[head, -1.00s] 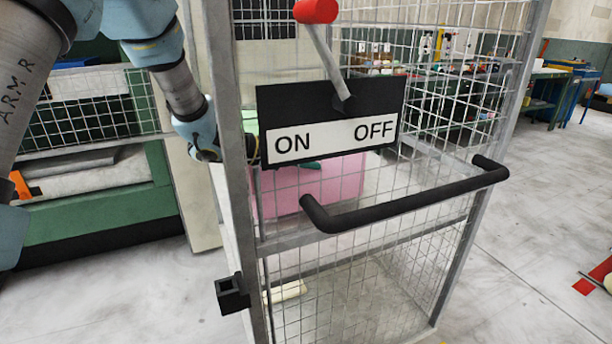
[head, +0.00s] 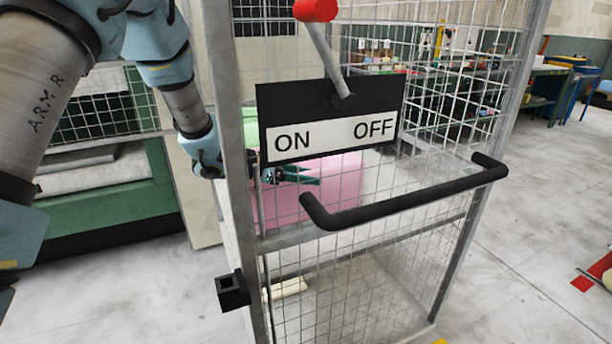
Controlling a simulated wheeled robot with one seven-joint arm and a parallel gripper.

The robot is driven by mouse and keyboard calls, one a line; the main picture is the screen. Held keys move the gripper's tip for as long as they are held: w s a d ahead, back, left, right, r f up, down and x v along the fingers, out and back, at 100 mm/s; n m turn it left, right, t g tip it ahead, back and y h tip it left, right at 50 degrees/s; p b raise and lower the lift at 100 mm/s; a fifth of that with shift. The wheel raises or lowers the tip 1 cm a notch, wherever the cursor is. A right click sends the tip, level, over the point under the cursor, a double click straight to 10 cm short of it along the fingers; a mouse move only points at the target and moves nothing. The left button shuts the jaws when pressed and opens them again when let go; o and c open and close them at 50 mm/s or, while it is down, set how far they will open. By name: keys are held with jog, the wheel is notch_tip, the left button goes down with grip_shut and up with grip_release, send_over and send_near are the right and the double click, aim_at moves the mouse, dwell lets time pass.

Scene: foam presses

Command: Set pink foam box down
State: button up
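The pink foam box (head: 338,190) shows through the wire mesh of a cage door, behind and below the ON/OFF sign. The sign hides its upper part. My gripper (head: 302,177) reaches in from the left behind the door's post. Its dark teal fingers lie in front of the pink surface, just under the sign. Mesh and sign partly cover the fingers, so I cannot tell whether they are open or shut on the box. The underside of the box and what it rests on are not clear.
The ON/OFF sign (head: 330,134) carries a red-knobbed lever (head: 315,12). A black handle (head: 410,200) sticks out from the cage. A green press (head: 100,205) stands at left. Workbenches (head: 545,85) line the back right. The floor at right is mostly clear.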

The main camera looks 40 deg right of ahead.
jog(key=shift+r, duration=0.1)
jog(key=shift+w+a+r, duration=0.1)
jog(key=shift+a, duration=0.1)
jog(key=b+v, duration=0.1)
jog(key=v, duration=1)
jog(key=shift+w+a+r, duration=0.1)
jog(key=shift+a, duration=0.15)
jog(key=shift+w, duration=0.15)
jog(key=w+a+n+t+y, duration=0.3)
jog(key=w+a+n+t, duration=0.6)
jog(key=w+a, duration=0.55)
jog(key=w+a+f+n+t+y, duration=0.1)
jog(key=w+a+n+t+y, duration=0.15)
jog(key=a, duration=0.45)
jog(key=w+a+n+t+y, duration=0.1)
jog(key=a+n+y, duration=0.15)
jog(key=a, duration=0.55)
jog(key=s+a+f+n+g+y, duration=0.3)
jog(key=s+a+n+g, duration=0.3)
jog(key=s+a, duration=0.8)
jog(key=s+n+y, duration=0.1)
jog(key=s, duration=0.1)
jog(key=shift+s, duration=0.25)
